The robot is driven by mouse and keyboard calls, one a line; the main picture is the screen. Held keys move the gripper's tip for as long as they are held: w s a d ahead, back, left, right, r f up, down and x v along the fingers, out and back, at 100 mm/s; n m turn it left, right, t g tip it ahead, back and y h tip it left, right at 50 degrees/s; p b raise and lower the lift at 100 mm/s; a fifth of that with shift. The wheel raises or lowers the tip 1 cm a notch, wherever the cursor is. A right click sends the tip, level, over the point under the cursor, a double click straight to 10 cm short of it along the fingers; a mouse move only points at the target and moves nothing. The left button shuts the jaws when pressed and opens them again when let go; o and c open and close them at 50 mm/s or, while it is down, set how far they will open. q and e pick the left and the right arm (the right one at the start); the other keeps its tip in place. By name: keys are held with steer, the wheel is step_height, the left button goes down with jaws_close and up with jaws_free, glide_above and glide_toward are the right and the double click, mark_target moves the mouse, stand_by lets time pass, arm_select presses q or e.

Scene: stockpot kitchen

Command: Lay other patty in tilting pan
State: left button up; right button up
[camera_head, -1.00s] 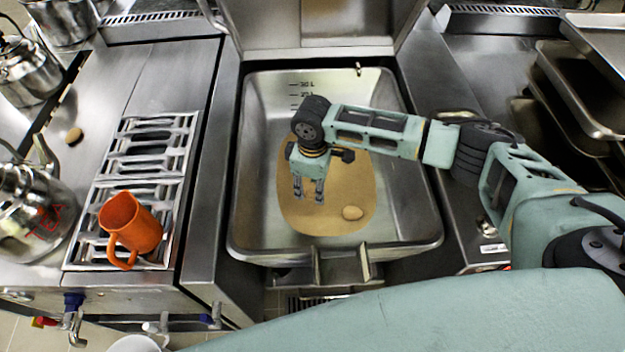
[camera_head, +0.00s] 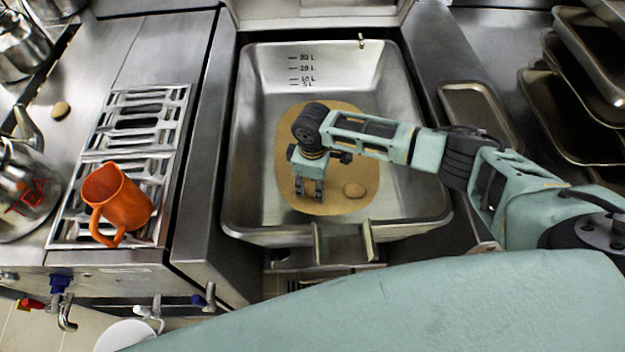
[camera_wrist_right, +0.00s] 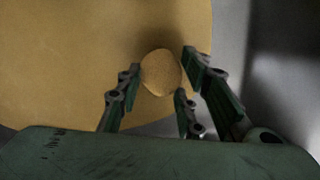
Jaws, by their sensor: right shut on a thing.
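The tilting pan (camera_head: 262,95) is a deep steel basin with a tan oily patch (camera_head: 345,120) on its floor. My right gripper points down inside the pan, over the patch. In the right wrist view, a round tan patty (camera_wrist_right: 161,72) sits between the fingers of my right gripper (camera_wrist_right: 160,85), which is shut on it. The fingers hide any held patty in the head view. My left gripper is not in view.
An orange jug (camera_head: 122,203) stands on the slotted rack (camera_head: 140,115) left of the pan. A small round brown piece (camera_head: 60,110) lies on the left counter near a metal tea pot (camera_head: 22,190). Steel trays (camera_head: 570,110) are stacked at right.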

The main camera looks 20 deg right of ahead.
steer(key=shift+f, duration=0.35)
steer(key=o, duration=1.2)
steer(key=shift+o, duration=0.2)
steer(key=shift+r, duration=0.2)
step_height(320, 180, up, 12)
steer(key=shift+f, duration=0.2)
